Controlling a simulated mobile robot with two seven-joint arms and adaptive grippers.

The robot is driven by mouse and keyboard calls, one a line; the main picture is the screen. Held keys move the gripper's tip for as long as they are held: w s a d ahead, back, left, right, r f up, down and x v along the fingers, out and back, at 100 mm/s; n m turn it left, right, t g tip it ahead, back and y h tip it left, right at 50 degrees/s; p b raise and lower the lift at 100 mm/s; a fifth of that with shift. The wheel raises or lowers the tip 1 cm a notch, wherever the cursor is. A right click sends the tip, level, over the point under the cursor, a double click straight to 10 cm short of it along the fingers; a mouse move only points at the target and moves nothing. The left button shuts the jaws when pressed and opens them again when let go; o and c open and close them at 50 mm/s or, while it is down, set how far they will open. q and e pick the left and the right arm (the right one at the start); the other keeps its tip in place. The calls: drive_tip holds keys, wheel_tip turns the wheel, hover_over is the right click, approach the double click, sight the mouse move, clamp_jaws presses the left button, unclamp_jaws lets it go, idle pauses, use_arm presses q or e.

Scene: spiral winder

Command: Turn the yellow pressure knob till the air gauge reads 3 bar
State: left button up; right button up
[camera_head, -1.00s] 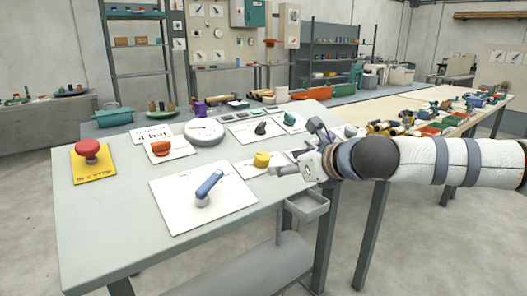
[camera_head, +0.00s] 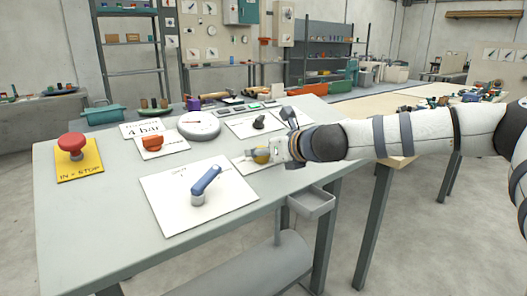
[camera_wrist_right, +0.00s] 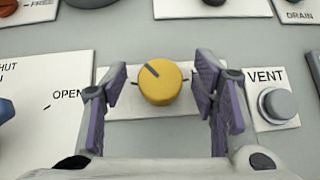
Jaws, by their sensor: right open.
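The yellow pressure knob (camera_head: 262,156) sits on a white card on the grey bench. In the right wrist view the knob (camera_wrist_right: 160,86) is round, with a dark pointer mark towards the upper left. My right gripper (camera_head: 268,149) is at the knob, partly hiding it in the head view. In the wrist view its purple-padded fingers (camera_wrist_right: 160,92) are open, one on each side of the knob, with gaps visible. The round white air gauge (camera_head: 199,123) lies behind and left of the knob; its reading is too small to tell. My left gripper is not in view.
A card reading "4 bar" (camera_head: 141,129) lies left of the gauge. A blue lever (camera_head: 206,181) stands front left of the knob. A grey VENT button (camera_wrist_right: 278,105) is close beside the right finger. An orange knob (camera_head: 152,143) and red stop button (camera_head: 71,143) are farther left.

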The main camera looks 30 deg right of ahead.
drive_tip(key=shift+r, duration=0.1)
drive_tip(key=shift+c, duration=0.3)
drive_tip(key=c, duration=1.1)
drive_tip(key=shift+a+f+m+h+b, duration=0.1)
drive_tip(key=shift+m+h+b, duration=0.1)
drive_tip(key=shift+m+h, duration=0.3)
drive_tip(key=shift+a+f+m+h+b, duration=0.15)
drive_tip(key=shift+m+h, duration=0.25)
drive_tip(key=shift+m, duration=0.2)
drive_tip(key=shift+r+m+g+h, duration=0.1)
drive_tip(key=shift+m+g+h, duration=0.2)
drive_tip(key=shift+m+h, duration=0.5)
drive_tip(key=m+h, duration=0.1)
drive_tip(key=m, duration=0.1)
drive_tip(key=shift+r+m+g+h, duration=0.1)
drive_tip(key=shift+m+g+h, duration=0.2)
drive_tip(key=shift+m+g, duration=0.1)
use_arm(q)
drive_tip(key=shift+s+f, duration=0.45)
use_arm(e)
drive_tip(key=shift+m+g+h, duration=0.6)
drive_tip(key=shift+m+h, duration=0.2)
drive_tip(key=shift+m, duration=0.4)
